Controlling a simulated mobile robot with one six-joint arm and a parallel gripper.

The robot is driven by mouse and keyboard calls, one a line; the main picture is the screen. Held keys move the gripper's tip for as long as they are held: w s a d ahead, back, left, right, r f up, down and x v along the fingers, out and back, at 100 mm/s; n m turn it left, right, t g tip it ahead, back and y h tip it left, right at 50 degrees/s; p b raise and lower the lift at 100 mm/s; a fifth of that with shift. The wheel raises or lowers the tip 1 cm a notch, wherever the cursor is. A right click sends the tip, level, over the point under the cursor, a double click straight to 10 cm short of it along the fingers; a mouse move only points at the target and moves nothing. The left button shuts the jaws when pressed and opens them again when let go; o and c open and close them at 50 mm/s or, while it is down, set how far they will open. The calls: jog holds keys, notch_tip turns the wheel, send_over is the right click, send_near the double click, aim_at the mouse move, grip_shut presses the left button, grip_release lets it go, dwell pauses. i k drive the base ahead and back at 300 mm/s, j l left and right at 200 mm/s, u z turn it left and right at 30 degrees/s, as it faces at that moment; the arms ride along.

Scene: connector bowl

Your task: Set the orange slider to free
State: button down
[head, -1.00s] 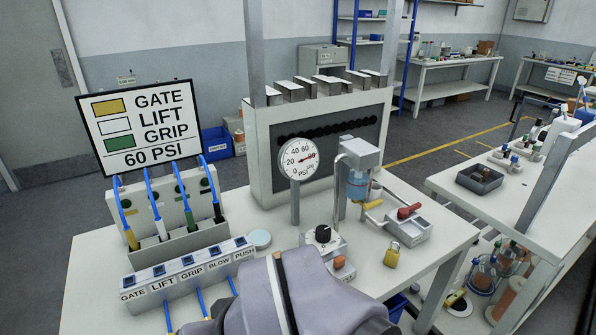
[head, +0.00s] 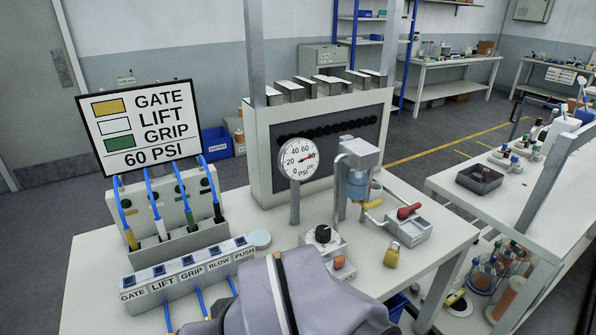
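A small orange piece (head: 339,262), which looks like the slider, sits on a light block (head: 342,275) near the front middle of the bench. Its position and any marking on the block are too small to read. A black knob (head: 323,234) on a light base stands just behind it. A grey link of my arm (head: 290,295) fills the bottom middle, just in front and left of the orange piece. My gripper is not in view.
A pressure gauge (head: 299,159) on a post, a blue-bowled filter unit (head: 358,185), a red-handled valve (head: 409,211) and a yellow padlock (head: 391,254) stand close behind and right. A labelled button strip (head: 190,267) and a sign (head: 138,128) are left.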

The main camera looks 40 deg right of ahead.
aim_at(339, 262)
jog(key=z, duration=1.45)
